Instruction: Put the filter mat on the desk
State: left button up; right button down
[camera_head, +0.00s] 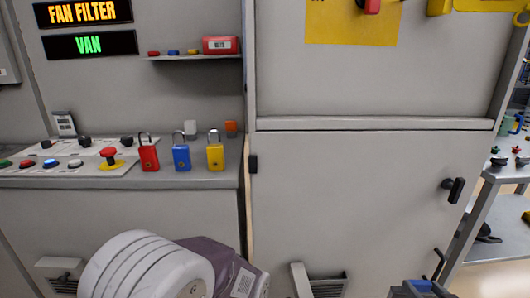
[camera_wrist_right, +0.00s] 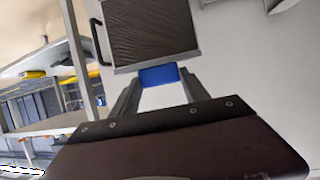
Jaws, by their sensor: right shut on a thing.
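The filter mat (camera_wrist_right: 150,30) is a dark ribbed panel in a grey frame with a blue tab (camera_wrist_right: 158,76), seen at the top of the right wrist view. My right gripper (camera_wrist_right: 158,85) is shut on the blue tab, and the mat extends beyond its fingertips. In the head view my right gripper (camera_head: 415,288) shows only at the bottom edge, with a bit of blue; the mat's body is out of view there. The grey desk (camera_head: 205,180) with the control panel is at left in the head view.
Red (camera_head: 148,157), blue (camera_head: 181,156) and yellow (camera_head: 215,156) padlocks stand on the desk, beside a red emergency button (camera_head: 109,153) and other controls. A cabinet door (camera_head: 350,200) stands right of the desk, with a vent (camera_head: 325,287) low down. A side table (camera_head: 490,200) is at far right.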

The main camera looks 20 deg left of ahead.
aim_at(197, 151)
jog(key=k+j+z, duration=0.2)
jog(key=z, duration=0.25)
jog(key=k+j+z, duration=0.2)
jog(key=z, duration=0.25)
jog(key=k+j+z, duration=0.1)
jog(key=k+z, duration=0.15)
jog(key=z, duration=0.2)
jog(key=k+u, duration=0.15)
jog(key=u, duration=0.25)
jog(key=k+u, duration=0.15)
jog(key=u, duration=0.3)
jog(key=k+j+u, duration=0.15)
jog(key=u, duration=0.25)
jog(key=k+j+u, duration=0.1)
jog(key=u, duration=0.35)
jog(key=j+u, duration=0.15)
jog(key=u, duration=0.35)
jog(key=k+j+u, duration=0.1)
jog(key=u, duration=0.4)
